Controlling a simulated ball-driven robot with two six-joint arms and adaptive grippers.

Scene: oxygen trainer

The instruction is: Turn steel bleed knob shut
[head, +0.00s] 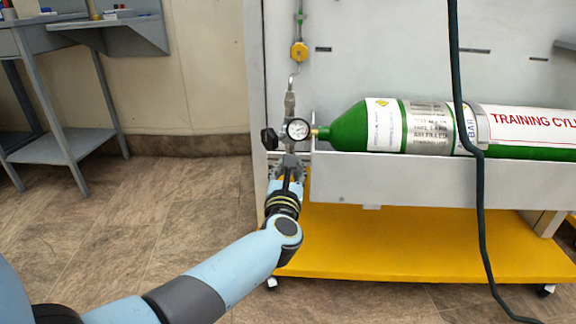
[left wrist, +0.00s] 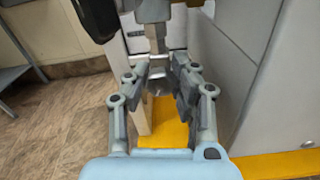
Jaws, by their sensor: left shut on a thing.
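The steel bleed knob (left wrist: 158,82) hangs under the fitting and shows as a small grey piece between the fingers in the left wrist view. My left gripper (head: 287,168) reaches up from below, under the pressure gauge (head: 298,129), and is shut on the knob. In the left wrist view my left gripper (left wrist: 157,76) has a finger on each side of the knob, partly covering it. In the head view the fingers hide the knob. My right gripper is in neither view.
A black knob (head: 269,139) sits left of the gauge. The green cylinder (head: 348,129) lies in a grey tray (head: 400,181) to the right, above a yellow base (head: 400,243). A dark hose (head: 479,210) hangs in front. Open floor lies to the left.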

